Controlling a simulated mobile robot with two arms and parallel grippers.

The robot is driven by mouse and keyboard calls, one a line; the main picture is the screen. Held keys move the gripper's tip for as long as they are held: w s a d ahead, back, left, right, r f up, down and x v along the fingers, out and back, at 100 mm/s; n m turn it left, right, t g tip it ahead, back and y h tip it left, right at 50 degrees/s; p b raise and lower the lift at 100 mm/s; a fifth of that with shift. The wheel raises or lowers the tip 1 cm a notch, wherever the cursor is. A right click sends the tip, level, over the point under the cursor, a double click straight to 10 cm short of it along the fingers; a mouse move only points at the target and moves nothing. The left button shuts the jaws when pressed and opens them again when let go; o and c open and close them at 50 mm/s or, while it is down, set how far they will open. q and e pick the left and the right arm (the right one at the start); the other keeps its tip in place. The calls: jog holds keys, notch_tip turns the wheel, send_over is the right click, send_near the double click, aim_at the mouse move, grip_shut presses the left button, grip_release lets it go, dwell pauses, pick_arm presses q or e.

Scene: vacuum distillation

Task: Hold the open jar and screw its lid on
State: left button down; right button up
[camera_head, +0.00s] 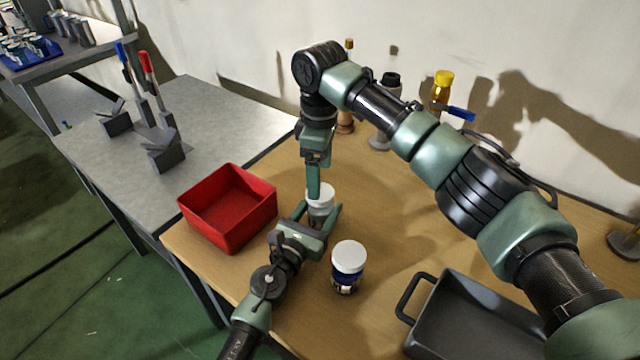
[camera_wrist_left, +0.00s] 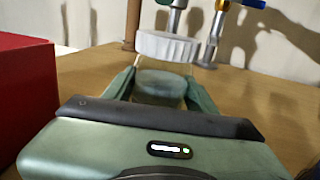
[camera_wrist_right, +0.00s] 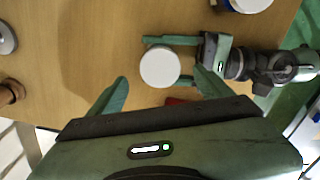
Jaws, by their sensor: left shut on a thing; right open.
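A jar with a clear body (camera_wrist_left: 160,86) stands upright on the wooden table, held between the fingers of my left gripper (camera_head: 318,218). A white lid (camera_head: 320,194) is at the jar's top; it also shows in the left wrist view (camera_wrist_left: 166,46) and, from above, in the right wrist view (camera_wrist_right: 160,67). I cannot tell whether the lid is screwed tight. My right gripper (camera_wrist_right: 161,80) is open above the jar, pointing down, with its fingers apart on either side of the lid in its own view. In the head view its fingers partly cover the lid.
A second jar (camera_head: 347,272) with a white lid and dark label stands close by at the front. A red bin (camera_head: 228,208) is on the left, a dark tray (camera_head: 480,325) at front right. Bottles, including a yellow-capped one (camera_head: 441,88), stand along the wall.

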aim_at(314, 219)
notch_tip(314, 219, up, 8)
jog(key=shift+f, duration=0.25)
pick_arm(q)
jog(key=shift+c, duration=2)
grip_release()
jog(key=v, duration=0.7)
jog(key=shift+s+a, duration=0.25)
jog(key=shift+s, duration=0.15)
pick_arm(e)
jog(key=shift+r, duration=0.2)
pick_arm(q)
jog(key=shift+c, duration=0.3)
